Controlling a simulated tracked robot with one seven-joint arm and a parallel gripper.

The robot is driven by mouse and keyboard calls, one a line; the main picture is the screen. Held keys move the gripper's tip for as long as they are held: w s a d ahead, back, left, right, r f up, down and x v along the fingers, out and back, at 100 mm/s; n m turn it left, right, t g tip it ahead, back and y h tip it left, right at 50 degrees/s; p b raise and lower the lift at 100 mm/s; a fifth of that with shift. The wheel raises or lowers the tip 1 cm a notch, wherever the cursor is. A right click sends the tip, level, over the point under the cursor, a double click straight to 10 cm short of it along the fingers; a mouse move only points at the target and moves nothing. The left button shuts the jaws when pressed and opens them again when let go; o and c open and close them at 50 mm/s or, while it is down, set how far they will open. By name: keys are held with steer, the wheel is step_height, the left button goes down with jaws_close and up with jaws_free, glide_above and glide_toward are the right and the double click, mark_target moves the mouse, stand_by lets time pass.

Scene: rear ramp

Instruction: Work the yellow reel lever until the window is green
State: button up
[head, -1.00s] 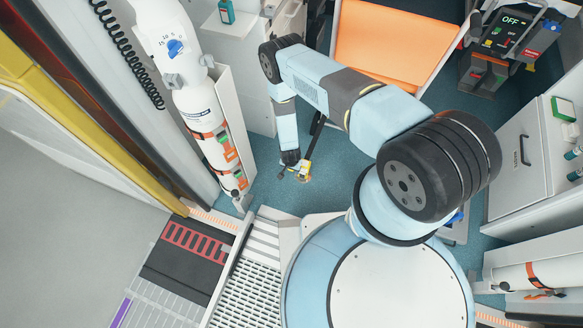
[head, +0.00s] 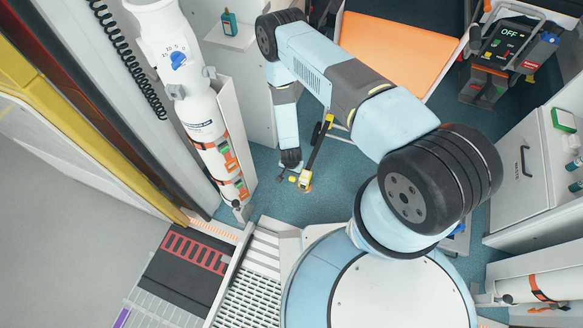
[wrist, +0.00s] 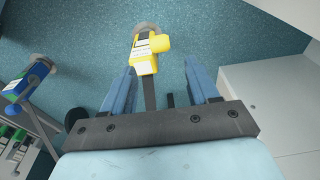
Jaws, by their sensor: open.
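A yellow block with a white label (wrist: 144,62), seemingly the reel lever's housing, stands over the blue floor in the wrist view. A rounded yellow knob sticks out at its right, and a grey round part is behind it. The same yellow part (head: 304,180) is small in the head view, at the foot of a dark strap or bar. My gripper (wrist: 160,82) is open and empty, its two blue fingers on either side of the dark strip below the block. The block lies beyond the fingertips, apart from them. In the head view my gripper (head: 291,166) is just left of it. I cannot make out the window.
A white cylinder (head: 200,120) in a holder stands left of my arm. An orange-topped seat or stretcher (head: 395,50) is behind the arm. A device reading OFF (head: 508,42) is at upper right. Blue floor (head: 345,170) is clear around the lever.

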steer(key=shift+s+r, duration=0.2)
steer(key=shift+r, duration=1.55)
steer(key=shift+w+a+r, duration=0.1)
steer(key=shift+w, duration=0.25)
steer(key=c, duration=0.3)
steer(key=shift+g+y, duration=0.4)
steer(key=shift+g, duration=0.3)
steer(key=w, duration=0.1)
steer(key=w+d+r, duration=0.1)
steer(key=w, duration=0.1)
steer(key=w+d+r, duration=0.1)
steer(key=w, duration=0.1)
steer(key=shift+d+r, duration=0.1)
steer(key=shift+r, duration=0.1)
steer(key=c, duration=0.8)
steer(key=shift+w+d+r, duration=0.15)
steer(key=shift+w+d, duration=0.15)
steer(key=shift+d, duration=0.05)
jaws_close()
glide_toward(294, 178)
steer(key=w+f, duration=0.4)
steer(key=w, duration=0.1)
steer(key=shift+s+a+f, duration=0.15)
steer(key=shift+s+f, duration=1.3)
steer(key=shift+s, duration=0.05)
